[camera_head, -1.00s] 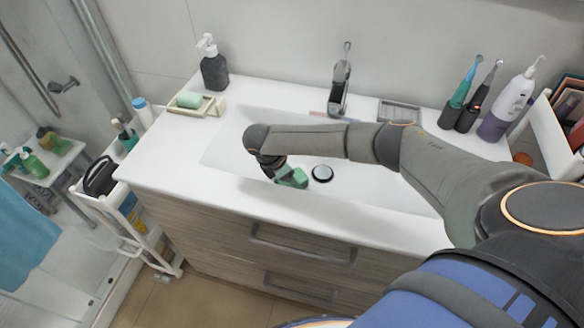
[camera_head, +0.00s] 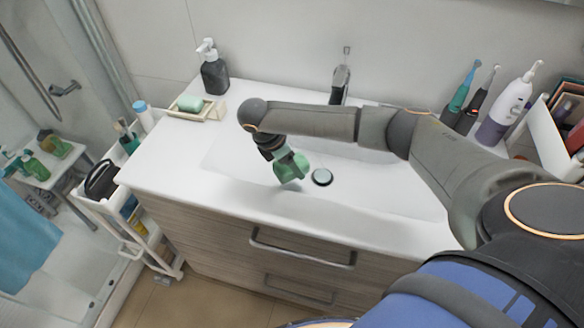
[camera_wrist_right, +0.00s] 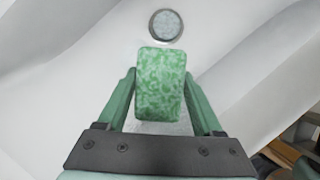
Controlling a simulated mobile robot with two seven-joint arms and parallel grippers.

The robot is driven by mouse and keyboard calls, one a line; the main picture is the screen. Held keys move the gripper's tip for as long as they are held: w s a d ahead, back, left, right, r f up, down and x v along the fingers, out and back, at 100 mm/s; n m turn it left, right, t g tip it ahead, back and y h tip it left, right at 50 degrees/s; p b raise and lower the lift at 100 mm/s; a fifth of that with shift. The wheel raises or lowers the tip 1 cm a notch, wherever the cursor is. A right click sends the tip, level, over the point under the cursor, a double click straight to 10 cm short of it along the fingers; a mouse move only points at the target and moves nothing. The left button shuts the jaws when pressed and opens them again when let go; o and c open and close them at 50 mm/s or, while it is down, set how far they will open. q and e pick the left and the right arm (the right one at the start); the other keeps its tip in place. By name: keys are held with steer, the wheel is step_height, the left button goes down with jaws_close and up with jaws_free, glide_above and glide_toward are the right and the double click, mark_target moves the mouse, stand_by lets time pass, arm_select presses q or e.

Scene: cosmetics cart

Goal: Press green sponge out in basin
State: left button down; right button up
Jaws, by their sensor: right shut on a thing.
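The green sponge (camera_wrist_right: 161,84) is a mottled green block between the two fingers of my right gripper (camera_wrist_right: 160,100), which is shut on it. In the head view the sponge (camera_head: 291,167) hangs below my right wrist over the left part of the white basin (camera_head: 232,157), left of the round drain (camera_head: 322,177). The drain (camera_wrist_right: 166,25) also shows just ahead of the sponge in the right wrist view. The sponge looks held a little above the basin floor; contact is hard to tell. My left gripper is not in view.
The faucet (camera_head: 340,80) stands behind the basin, partly behind my right forearm. A soap dish (camera_head: 201,110) with a green bar and a dark soap dispenser (camera_head: 214,72) are at the back left. Electric toothbrushes (camera_head: 462,95) and a white shelf (camera_head: 540,130) stand at the right.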

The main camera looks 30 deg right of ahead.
steer(key=shift+r, duration=3.5)
steer(key=shift+a, duration=0.1)
